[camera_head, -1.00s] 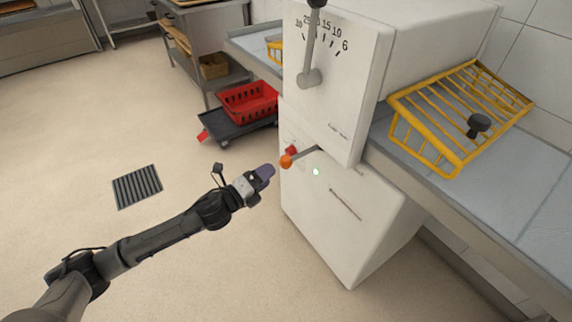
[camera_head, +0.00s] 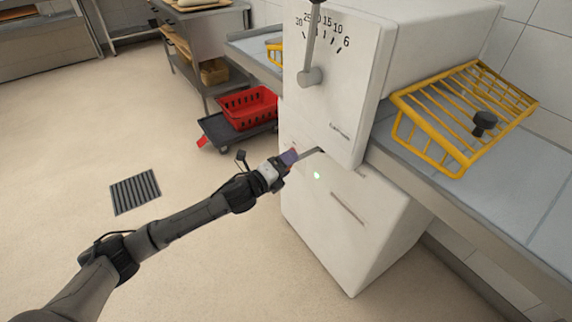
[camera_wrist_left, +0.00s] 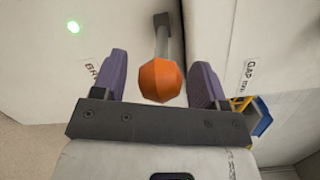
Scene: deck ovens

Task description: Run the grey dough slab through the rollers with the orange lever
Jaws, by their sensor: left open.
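The orange lever knob (camera_wrist_left: 161,80) sits between the two fingers of my left gripper in the left wrist view, with gaps on both sides. Its grey lever rod (camera_wrist_left: 162,38) runs up to the white machine front. In the head view my left gripper (camera_head: 288,158) is at the lever on the machine (camera_head: 320,200) and hides the knob; the rod end (camera_head: 310,152) shows past it. The left gripper is open around the knob. No dough slab shows, and the rollers are hidden. My right gripper is not in view.
A yellow wire guard (camera_head: 440,110) stands over the grey side table (camera_head: 505,185) at right. The machine's dial lever (camera_head: 312,60) is above my gripper. A red crate (camera_head: 248,105) rests on a dark cart behind. A floor grate (camera_head: 135,190) lies left; floor around is clear.

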